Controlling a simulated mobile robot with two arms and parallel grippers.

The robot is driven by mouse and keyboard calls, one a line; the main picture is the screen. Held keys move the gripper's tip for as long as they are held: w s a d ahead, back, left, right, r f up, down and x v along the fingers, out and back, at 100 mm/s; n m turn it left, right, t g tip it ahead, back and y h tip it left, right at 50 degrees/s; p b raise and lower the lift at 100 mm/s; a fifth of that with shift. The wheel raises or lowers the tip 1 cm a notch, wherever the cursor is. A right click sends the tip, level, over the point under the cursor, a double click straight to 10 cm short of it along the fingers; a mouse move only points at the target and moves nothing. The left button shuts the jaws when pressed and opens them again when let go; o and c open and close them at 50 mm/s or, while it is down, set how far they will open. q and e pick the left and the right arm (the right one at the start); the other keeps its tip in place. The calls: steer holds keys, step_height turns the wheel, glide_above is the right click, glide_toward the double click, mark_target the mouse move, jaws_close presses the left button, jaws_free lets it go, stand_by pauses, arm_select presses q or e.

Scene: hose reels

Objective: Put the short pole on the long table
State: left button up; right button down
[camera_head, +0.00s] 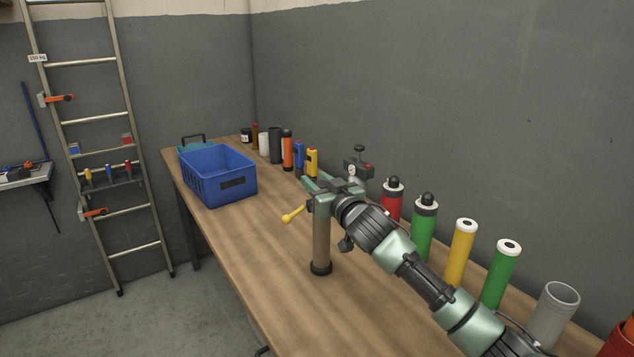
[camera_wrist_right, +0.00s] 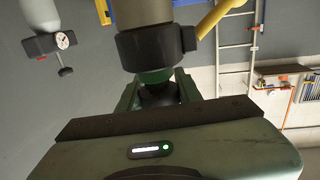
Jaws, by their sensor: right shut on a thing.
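The short pole (camera_head: 321,242) is a brownish upright cylinder with a black foot and a yellow lever near its top. My right gripper (camera_head: 322,188) is shut on its upper end, and its jaws hide part of the top. The pole stands upright over the long table (camera_head: 270,262); I cannot tell whether its foot touches the wood. In the right wrist view the pole (camera_wrist_right: 147,12) rises from a black collar with the yellow lever beside it, close in front of the gripper. My left gripper is not in view.
A blue crate (camera_head: 215,190) stands at the table's far end. Several bottles and cylinders, including a yellow cylinder (camera_head: 460,254) and a grey open tube (camera_head: 552,315), line the wall side. A ladder (camera_head: 92,120) leans at the left. The table's front middle is clear.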

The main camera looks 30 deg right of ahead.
steer(key=c, duration=1)
jaws_free()
steer(key=shift+o, duration=0.2)
steer(key=shift+s, duration=0.1)
steer(key=s+b, duration=0.2)
steer(key=s, duration=1)
steer(key=shift+r, duration=0.1)
